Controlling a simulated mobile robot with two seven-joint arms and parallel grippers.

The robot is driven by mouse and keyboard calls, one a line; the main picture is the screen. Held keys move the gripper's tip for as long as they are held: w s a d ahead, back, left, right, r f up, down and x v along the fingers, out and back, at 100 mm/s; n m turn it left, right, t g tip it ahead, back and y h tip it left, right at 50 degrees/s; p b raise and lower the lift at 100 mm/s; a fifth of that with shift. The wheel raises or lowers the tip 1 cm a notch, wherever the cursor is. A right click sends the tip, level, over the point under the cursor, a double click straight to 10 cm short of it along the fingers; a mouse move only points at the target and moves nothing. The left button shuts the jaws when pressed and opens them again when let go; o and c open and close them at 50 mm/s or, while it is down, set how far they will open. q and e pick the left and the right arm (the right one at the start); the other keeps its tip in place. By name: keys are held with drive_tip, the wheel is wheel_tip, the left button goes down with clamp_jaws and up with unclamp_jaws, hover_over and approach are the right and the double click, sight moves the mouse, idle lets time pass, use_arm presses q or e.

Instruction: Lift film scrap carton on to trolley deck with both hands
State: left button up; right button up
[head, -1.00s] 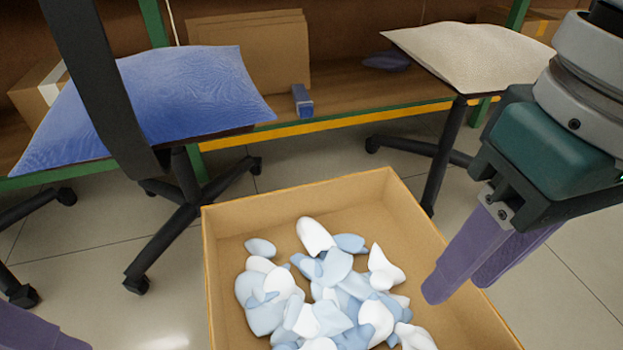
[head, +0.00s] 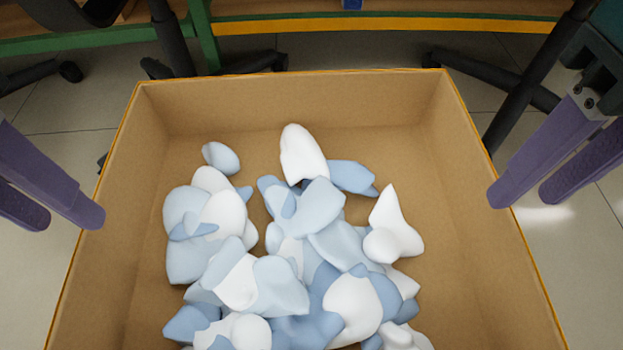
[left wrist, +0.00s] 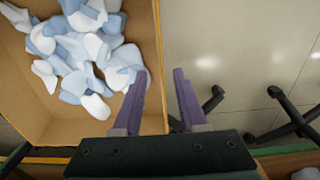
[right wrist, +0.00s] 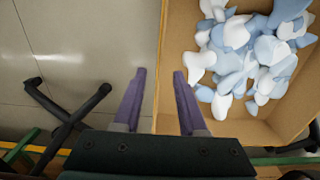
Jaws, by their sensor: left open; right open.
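The film scrap carton (head: 290,103) is an open brown box on the floor side of the head view, filled with white and pale blue film scraps (head: 320,205). My left gripper (head: 72,216) is open at its left wall. My right gripper (head: 519,197) is open at its right wall. In the left wrist view the carton wall (left wrist: 156,45) runs between the two purple fingers (left wrist: 160,72). In the right wrist view the opposite wall (right wrist: 164,45) likewise runs between the fingers (right wrist: 160,72). Whether either finger touches is unclear. I cannot make out a trolley deck.
Behind the carton, dark stool legs (head: 515,90) stand at the right and a stool base (head: 172,50) at the left. A shelf with a green and yellow edge (head: 390,24) crosses the back. Bare tiled floor (head: 50,115) shows on both sides.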

sight(137, 265)
use_arm(q)
wheel_tip(137, 265, down, 9)
drive_tip(key=shift+r, duration=0.2)
use_arm(e)
wheel_tip(137, 265, down, 9)
drive_tip(key=shift+r, duration=0.2)
use_arm(q)
clamp_jaws()
use_arm(e)
clamp_jaws()
use_arm(q)
drive_tip(key=shift+r, duration=0.1)
use_arm(e)
drive_tip(key=shift+r, duration=0.1)
idle(0.5)
